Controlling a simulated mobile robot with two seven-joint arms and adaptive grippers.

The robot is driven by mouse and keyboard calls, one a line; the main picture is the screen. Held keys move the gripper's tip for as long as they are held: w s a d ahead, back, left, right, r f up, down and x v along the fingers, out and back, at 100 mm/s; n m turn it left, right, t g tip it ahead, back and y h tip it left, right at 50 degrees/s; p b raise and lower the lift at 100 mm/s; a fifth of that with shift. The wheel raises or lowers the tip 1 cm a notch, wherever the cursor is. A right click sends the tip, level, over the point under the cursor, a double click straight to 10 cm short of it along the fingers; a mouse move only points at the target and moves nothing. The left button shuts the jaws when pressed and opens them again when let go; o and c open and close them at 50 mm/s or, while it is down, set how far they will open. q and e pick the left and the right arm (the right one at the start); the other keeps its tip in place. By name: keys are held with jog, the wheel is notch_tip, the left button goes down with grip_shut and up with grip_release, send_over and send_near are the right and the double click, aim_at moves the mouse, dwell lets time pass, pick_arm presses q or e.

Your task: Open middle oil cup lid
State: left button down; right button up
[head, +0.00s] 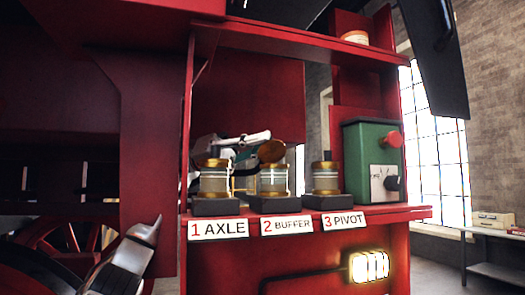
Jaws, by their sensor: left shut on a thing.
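The middle oil cup (274,180) stands on a dark block above the "2 BUFFER" label. Its round brass lid (271,152) is tilted up, with its face turned toward me. My left gripper (262,140) is behind the cups, its fingers at the upper left edge of this lid, and is shut on it. The grip itself is partly hidden by the lid. The cup above "1 AXLE" (214,180) has a flat brass top, and so does the cup above "3 PIVOT" (325,180).
The cups stand on a red shelf (410,213). A green box (365,140) with a red knob and a dark knob is at its right end. A lit lamp (369,266) is below. Red panels close in the left side.

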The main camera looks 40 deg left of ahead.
aim_at(259, 154)
pick_arm(q)
jog(key=shift+w+a+f+n+h+b, duration=0.1)
jog(key=shift+a+f+n+h+b, duration=0.15)
jog(key=shift+f+n+b, duration=0.2)
jog(key=shift+w+a+n+t+h+b, duration=0.1)
jog(key=shift+n+t+h+b, duration=0.2)
jog(key=shift+t+b, duration=0.25)
jog(key=n+t+b, duration=0.1)
jog(key=n, duration=0.1)
jog(key=a+n+t+h+b, duration=0.1)
jog(key=b, duration=0.1)
jog(key=w+f+n+t+h+b, duration=0.1)
jog(key=n+t+b, duration=0.1)
jog(key=shift+a+n+h, duration=0.25)
jog(key=shift+n, duration=0.1)
jog(key=shift+a+n+t+b, duration=0.1)
jog(key=shift+n+t+b, duration=0.3)
jog(key=shift+n+t, duration=0.1)
jog(key=shift+w+n+t, duration=0.1)
jog(key=shift+n+t, duration=0.15)
jog(key=shift+n, duration=0.15)
jog(key=shift+a+n+t+b, duration=0.25)
jog(key=shift+n+t+b, duration=0.3)
jog(key=shift+n+t, duration=0.6)
pick_arm(e)
notch_tip(259, 154, down, 9)
jog(key=shift+s+r, duration=0.15)
jog(key=shift+d, duration=0.1)
